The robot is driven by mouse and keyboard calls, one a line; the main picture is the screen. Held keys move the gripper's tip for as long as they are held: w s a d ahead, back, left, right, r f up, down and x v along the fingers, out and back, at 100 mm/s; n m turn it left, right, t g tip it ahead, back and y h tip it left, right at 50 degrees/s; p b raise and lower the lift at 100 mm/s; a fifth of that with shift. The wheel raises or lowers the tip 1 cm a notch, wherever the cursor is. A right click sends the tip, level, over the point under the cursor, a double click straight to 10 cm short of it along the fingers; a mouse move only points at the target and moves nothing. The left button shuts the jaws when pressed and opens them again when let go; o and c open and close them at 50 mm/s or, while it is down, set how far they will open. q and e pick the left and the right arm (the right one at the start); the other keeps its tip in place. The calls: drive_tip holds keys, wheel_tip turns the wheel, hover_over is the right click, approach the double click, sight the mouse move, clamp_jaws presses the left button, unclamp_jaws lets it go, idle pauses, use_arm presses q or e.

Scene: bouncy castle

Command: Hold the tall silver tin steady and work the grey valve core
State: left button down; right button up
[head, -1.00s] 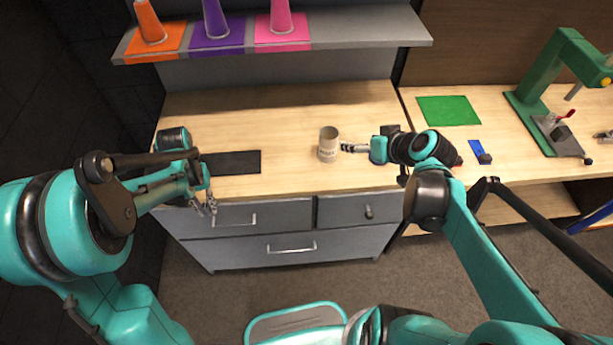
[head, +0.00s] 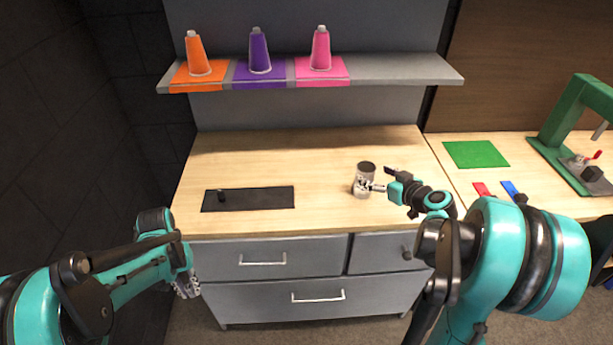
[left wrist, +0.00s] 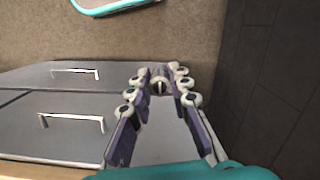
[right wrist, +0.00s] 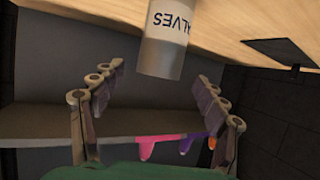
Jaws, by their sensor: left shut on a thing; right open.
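The tall silver tin (head: 364,184) stands upright on the wooden worktop, right of its middle. In the right wrist view the tin (right wrist: 165,45) shows upside down with dark lettering. My right gripper (head: 378,187) is open at the tin's right side, its fingers pointing at it; contact is unclear. My left gripper (head: 187,287) is low in front of the drawers at the left, away from the worktop. In the left wrist view it is shut on a small, pale grey round thing (left wrist: 160,87), apparently the grey valve core, mostly hidden by the fingers.
A black mat (head: 260,198) with a small dark upright piece (head: 221,196) lies left of the tin. Orange (head: 199,58), purple (head: 260,55) and pink (head: 320,52) cones stand on the shelf. A green press (head: 575,120) stands on the right bench. The worktop's back is clear.

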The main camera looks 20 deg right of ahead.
sight(367, 169)
drive_tip(key=b+x, duration=0.1)
drive_tip(key=x, duration=0.4)
drive_tip(key=shift+w+f, duration=0.15)
drive_tip(key=shift+w, duration=0.1)
drive_tip(key=c, duration=1.3)
